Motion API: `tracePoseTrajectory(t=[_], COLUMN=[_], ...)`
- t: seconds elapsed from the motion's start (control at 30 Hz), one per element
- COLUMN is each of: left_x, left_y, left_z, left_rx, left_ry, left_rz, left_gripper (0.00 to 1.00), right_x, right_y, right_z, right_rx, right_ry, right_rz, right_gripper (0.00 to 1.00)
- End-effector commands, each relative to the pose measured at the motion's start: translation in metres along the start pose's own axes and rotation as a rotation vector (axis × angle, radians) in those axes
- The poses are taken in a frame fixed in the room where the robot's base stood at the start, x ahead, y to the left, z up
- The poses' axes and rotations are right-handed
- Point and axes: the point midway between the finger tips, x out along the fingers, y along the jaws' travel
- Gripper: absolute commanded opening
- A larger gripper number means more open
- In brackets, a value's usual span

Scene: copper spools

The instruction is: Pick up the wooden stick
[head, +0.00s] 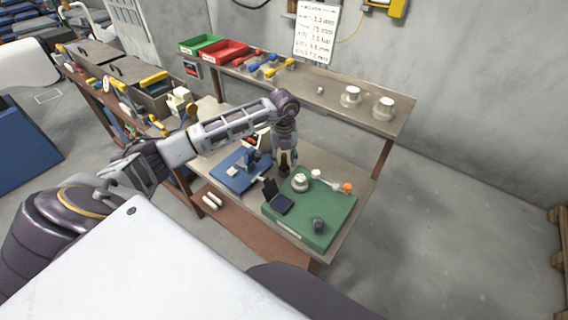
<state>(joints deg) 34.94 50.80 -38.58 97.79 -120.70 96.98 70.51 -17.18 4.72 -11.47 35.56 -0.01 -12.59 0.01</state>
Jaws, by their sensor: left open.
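My left gripper (285,158) points down over the workbench, at the back edge of the green mat (335,225). It is open. A small dark brown upright piece (284,171) shows just below its fingertips; it may be the wooden stick, but it is too small to be sure. I cannot tell whether the fingers touch it. No other clear wooden stick shows. My right gripper is out of view.
On the mat are a white spool (300,183), an orange-tipped white piece (347,187), a black device (283,204) and a dark knob (319,225). A blue board (238,179) lies left. A raised shelf (340,103) runs behind.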

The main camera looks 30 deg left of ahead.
Motion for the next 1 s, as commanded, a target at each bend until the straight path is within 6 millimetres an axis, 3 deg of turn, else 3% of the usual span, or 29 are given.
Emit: tracePoseTrajectory(t=[0.53, 0.87, 1.0], left_x=[0.0040, 0.0039, 0.0038], left_y=[-0.0001, -0.0001, -0.0001], left_z=[-0.0002, -0.0001, -0.0001], left_rx=[0.001, 0.001, 0.001], left_ry=[0.000, 0.000, 0.000], left_rz=[0.000, 0.000, 0.000], left_gripper=[0.45, 0.03, 0.00], right_x=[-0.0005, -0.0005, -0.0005], right_y=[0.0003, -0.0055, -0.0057], right_z=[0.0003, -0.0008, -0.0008], right_rx=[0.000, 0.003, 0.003], right_ry=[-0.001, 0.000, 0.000], right_rz=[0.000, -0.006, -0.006], right_gripper=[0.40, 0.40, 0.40])
